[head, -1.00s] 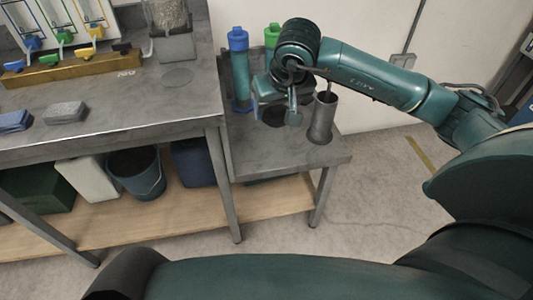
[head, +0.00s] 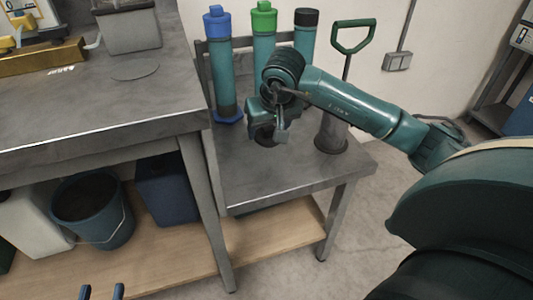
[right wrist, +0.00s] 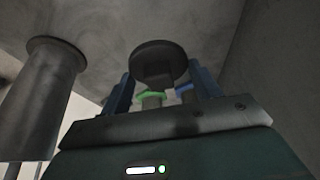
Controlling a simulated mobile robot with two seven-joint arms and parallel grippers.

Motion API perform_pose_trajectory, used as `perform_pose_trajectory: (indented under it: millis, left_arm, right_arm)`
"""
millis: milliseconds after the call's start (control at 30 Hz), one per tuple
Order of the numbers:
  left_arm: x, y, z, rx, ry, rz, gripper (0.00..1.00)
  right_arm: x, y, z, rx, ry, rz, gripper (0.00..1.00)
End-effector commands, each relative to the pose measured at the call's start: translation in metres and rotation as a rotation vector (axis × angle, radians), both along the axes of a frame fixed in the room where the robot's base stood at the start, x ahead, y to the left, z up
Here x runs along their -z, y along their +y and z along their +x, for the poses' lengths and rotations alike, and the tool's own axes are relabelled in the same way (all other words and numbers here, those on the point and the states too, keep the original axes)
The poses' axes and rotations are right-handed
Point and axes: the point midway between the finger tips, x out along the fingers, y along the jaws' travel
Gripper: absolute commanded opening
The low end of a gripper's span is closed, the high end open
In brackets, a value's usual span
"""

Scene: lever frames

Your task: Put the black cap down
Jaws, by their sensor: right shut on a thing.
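My right gripper (head: 266,128) is over the low grey side table (head: 290,185), shut on the black cap (right wrist: 158,62). In the right wrist view the cap is a dark disc with a square knob, held between the blue fingers. It is close to the grey tabletop; I cannot tell if it touches. In the head view the gripper partly hides the cap. My left gripper (head: 102,292) shows only as two separated fingertips at the bottom edge, with nothing visible between them.
Behind my right gripper stand a blue-capped tube (head: 219,70), a green-capped tube (head: 263,45) and a black-topped tube (head: 306,35). A metal cylinder (head: 331,133) stands right of it, also in the wrist view (right wrist: 42,95); a green handle (head: 353,38) rises behind. The table's front is clear.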

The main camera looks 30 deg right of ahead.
Motion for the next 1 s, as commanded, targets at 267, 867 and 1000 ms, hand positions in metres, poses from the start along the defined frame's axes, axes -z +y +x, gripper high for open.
perform_pose_trajectory:
  millis: [267, 867, 1000]
  left_arm:
    - [0.001, -0.003, 0.000, 0.014, -0.056, -0.005, 0.36]
    - [0.001, -0.008, -0.002, 0.038, -0.136, -0.011, 0.36]
    - [-0.001, -0.008, -0.002, 0.038, -0.139, -0.012, 0.36]
  right_arm:
    - [0.030, 0.000, 0.000, -0.001, -0.001, 0.000, 0.40]
    - [0.065, 0.000, 0.000, -0.001, -0.003, -0.002, 0.40]
    - [0.063, 0.000, 0.000, -0.001, -0.002, -0.001, 0.73]
